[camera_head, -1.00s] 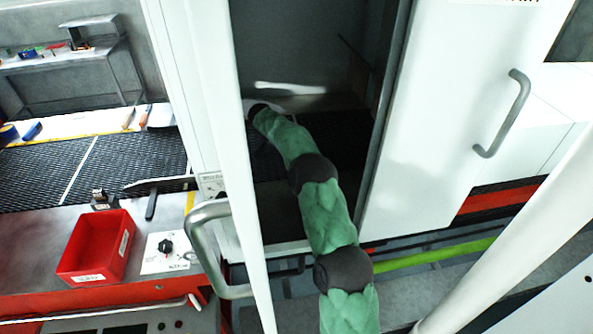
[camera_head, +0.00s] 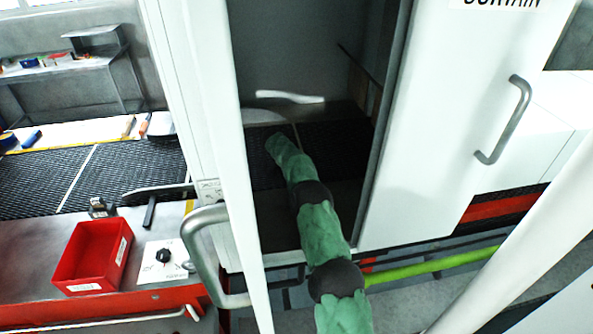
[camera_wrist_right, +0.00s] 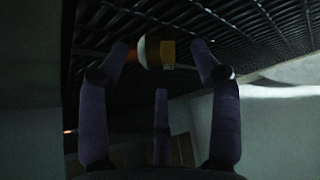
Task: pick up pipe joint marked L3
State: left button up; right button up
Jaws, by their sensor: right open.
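In the right wrist view, a short rounded piece (camera_wrist_right: 155,52), orange-brown and white with a yellow label, lies on the dark mesh belt (camera_wrist_right: 250,30). It looks like a pipe joint, but the label's marking is too small and dark to read. My right gripper (camera_wrist_right: 160,58) is open, with its dark purple fingers on either side of the piece; I cannot tell whether they touch it. In the head view, my green-sleeved right arm reaches into the open cabinet over the mesh belt (camera_head: 335,145). The gripper and the piece are hidden there. My left gripper is not in view.
The white door (camera_head: 440,130) with a grey handle stands right of the opening, and a white frame post (camera_head: 225,130) with a handle stands close on its left. A red bin (camera_head: 92,257) sits on the bench at left. The cabinet interior is narrow and dark.

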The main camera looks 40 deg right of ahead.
jog(key=shift+w+d+f, duration=0.25)
jog(key=shift+d+f, duration=0.1)
jog(key=shift+f, duration=0.25)
grip_shut()
jog(key=shift+r, duration=0.1)
